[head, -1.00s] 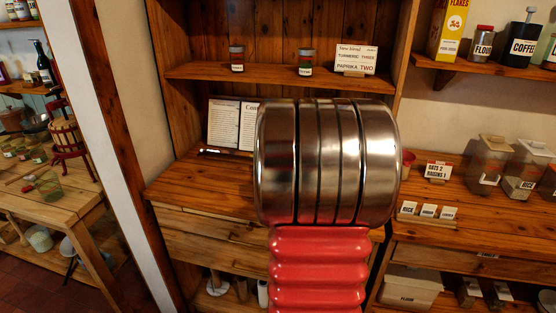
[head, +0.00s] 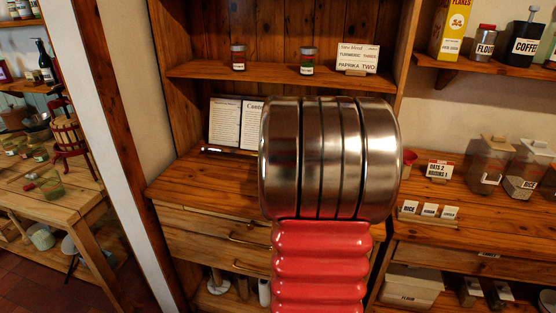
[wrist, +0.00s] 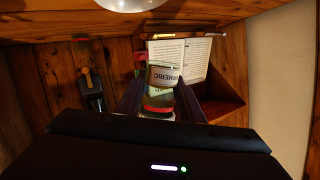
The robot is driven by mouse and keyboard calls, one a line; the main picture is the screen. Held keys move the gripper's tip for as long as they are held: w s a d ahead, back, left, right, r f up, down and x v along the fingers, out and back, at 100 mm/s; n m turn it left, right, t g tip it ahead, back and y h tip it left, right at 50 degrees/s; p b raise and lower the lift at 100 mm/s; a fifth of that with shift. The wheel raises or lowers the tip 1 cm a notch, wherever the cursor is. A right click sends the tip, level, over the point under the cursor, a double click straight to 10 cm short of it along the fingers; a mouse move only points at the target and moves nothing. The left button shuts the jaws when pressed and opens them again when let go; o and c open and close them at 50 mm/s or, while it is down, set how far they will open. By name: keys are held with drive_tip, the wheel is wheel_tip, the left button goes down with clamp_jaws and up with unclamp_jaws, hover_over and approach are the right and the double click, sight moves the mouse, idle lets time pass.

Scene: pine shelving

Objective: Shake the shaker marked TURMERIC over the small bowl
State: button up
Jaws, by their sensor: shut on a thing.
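In the wrist view my gripper (wrist: 160,106) is shut on a small glass shaker (wrist: 160,76); the visible letters of its label end in "MERIC". The counter and open book are inverted in this view while the label reads nearly upright, so the shaker appears upturned. A pale round thing (wrist: 130,4), perhaps the small bowl, is cut off at the top edge. I cannot tell whether the shaker is over it. In the head view my arm hides the gripper, the shaker and any bowl.
Two more shakers, one with red (head: 238,58) and one with green (head: 307,61), stand on the shelf beside a recipe card (head: 357,58). An open book (head: 235,122) leans at the back of the counter (head: 190,182).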

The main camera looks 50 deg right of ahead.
drive_tip(key=m, duration=0.1)
drive_tip(key=w+a+m+t, duration=0.1)
drive_tip(key=m, duration=0.1)
drive_tip(key=w+a+m+t+y, duration=0.1)
drive_tip(key=m, duration=0.1)
drive_tip(key=shift+f, duration=0.3)
drive_tip(key=m+t+h, duration=0.1)
drive_tip(key=m, duration=0.5)
drive_tip(key=r+m+t+h, duration=0.1)
drive_tip(key=m, duration=0.5)
drive_tip(key=m+t, duration=0.1)
drive_tip(key=m, duration=0.5)
drive_tip(key=shift+s+d+r+t+h, duration=0.25)
drive_tip(key=shift+r+t+h, duration=0.05)
drive_tip(key=shift+h, duration=0.1)
idle(0.3)
drive_tip(key=shift+f, duration=1.7)
